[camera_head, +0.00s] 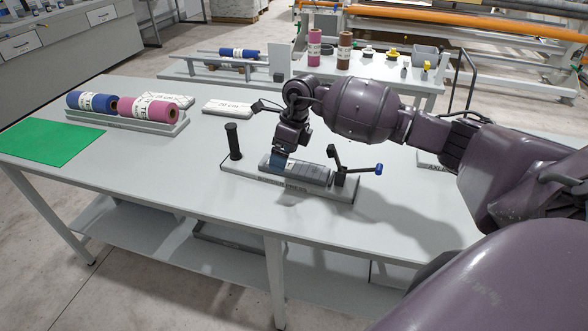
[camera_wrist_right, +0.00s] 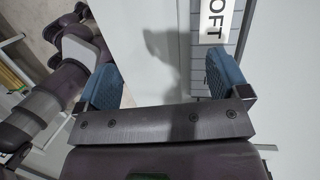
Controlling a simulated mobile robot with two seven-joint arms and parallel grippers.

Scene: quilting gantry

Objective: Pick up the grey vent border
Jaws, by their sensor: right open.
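A grey slatted piece, which looks like the grey vent border (camera_head: 310,173), lies on the grey press base (camera_head: 238,174) on the table. My right gripper (camera_head: 281,160) points down at the left end of this piece. In the right wrist view the two blue fingers of the gripper (camera_wrist_right: 165,82) are wide apart with nothing held between them. My left gripper is not in view.
A black upright handle (camera_head: 233,141) stands left of the piece, and a black lever with a blue knob (camera_head: 379,169) stands right. Blue (camera_head: 92,104) and pink (camera_head: 150,108) rolls lie in a tray at the left. A green mat (camera_head: 50,141) lies at the left edge. The table front is clear.

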